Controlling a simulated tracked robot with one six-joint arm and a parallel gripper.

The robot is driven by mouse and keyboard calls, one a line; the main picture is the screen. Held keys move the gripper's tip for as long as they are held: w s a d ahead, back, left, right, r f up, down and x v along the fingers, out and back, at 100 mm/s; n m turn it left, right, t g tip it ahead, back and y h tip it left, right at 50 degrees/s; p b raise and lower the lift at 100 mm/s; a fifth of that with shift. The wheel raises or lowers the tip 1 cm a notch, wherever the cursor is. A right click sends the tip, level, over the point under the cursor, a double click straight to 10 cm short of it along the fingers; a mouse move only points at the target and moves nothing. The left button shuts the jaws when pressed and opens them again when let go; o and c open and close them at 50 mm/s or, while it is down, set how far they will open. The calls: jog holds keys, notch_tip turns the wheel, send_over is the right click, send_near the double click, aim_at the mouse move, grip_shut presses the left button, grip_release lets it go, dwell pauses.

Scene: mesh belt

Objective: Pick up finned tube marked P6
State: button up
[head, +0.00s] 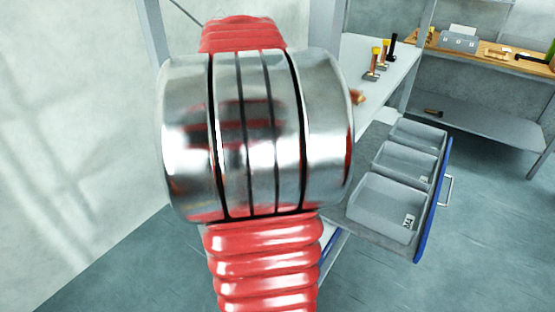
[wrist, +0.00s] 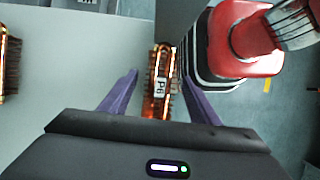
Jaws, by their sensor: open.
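In the wrist view, the finned tube marked P6 (wrist: 160,85) is copper-orange with a white label reading P6. It lies lengthwise on a pale grey surface (wrist: 75,85). My gripper (wrist: 159,79) is open, with one purple finger on each side of the tube in the picture. Gaps show between the fingers and the tube, and I cannot tell the height of the fingertips above the surface. The tube's near end comes close to the gripper's dark body. In the head view my arm covers the middle, and the gripper is hidden.
Another coppery, bristly thing (wrist: 10,65) is cut off at the wrist view's left edge. In the head view, several upright tools (head: 375,60) stand on a white top. An open drawer (head: 428,215) with grey bins (head: 385,205) juts out at the right. A wooden-topped bench (head: 490,50) stands behind.

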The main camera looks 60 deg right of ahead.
jog(key=shift+f, duration=0.1)
jog(key=shift+c, duration=0.2)
dwell(0.4)
jog(key=c, duration=1.3)
